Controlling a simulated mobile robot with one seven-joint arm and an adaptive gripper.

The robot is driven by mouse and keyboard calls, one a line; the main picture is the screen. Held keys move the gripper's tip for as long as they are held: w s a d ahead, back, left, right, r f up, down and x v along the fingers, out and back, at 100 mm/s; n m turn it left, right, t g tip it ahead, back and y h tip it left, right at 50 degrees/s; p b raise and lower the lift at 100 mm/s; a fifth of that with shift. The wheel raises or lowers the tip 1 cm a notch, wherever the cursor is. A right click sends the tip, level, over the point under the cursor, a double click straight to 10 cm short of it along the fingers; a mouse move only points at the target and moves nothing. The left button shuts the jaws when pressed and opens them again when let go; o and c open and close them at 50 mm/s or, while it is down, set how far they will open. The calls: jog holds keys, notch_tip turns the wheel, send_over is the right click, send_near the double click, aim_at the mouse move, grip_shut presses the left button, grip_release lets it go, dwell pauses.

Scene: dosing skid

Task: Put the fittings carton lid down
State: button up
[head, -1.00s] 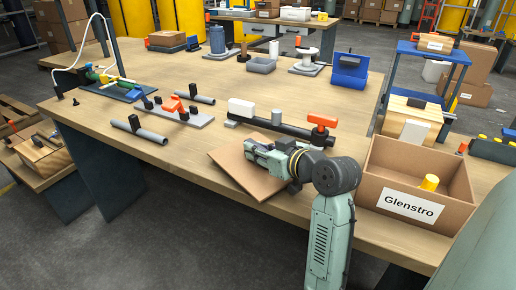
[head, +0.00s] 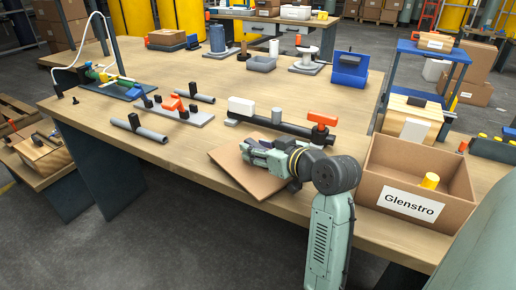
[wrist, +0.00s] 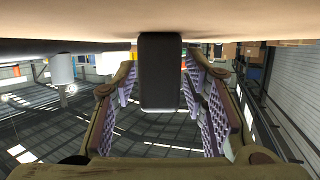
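The fittings carton lid (head: 222,159) is a flat brown board on the near part of the bench, left of the open carton (head: 440,217) labelled Glenstro. It seems to lie on the bench top; my arm hides its right part. My gripper (head: 250,148) is low over the lid, its fingers spread. In the wrist view, a black upright block (wrist: 160,72), apparently the lid's handle, stands between the two purple-padded fingers of my gripper (wrist: 162,80), with gaps visible at its sides. The lid's surface (wrist: 160,18) seems to fill the top of that view.
A yellow cylinder (head: 429,181) stands in the carton. A dark bar with an orange-handled valve (head: 321,121) lies behind the lid. A grey plate with fittings (head: 180,111) and a pipe piece (head: 139,128) lie to the left. The bench's front edge is close to the lid.

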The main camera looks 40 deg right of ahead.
jog(key=shift+s+r, duration=0.15)
jog(key=shift+s, duration=0.2)
jog(key=b+v, duration=0.2)
jog(key=v, duration=0.9)
jog(key=shift+s+r+b, duration=0.1)
jog(key=shift+s+b, duration=0.05)
jog(key=shift+b, duration=0.2)
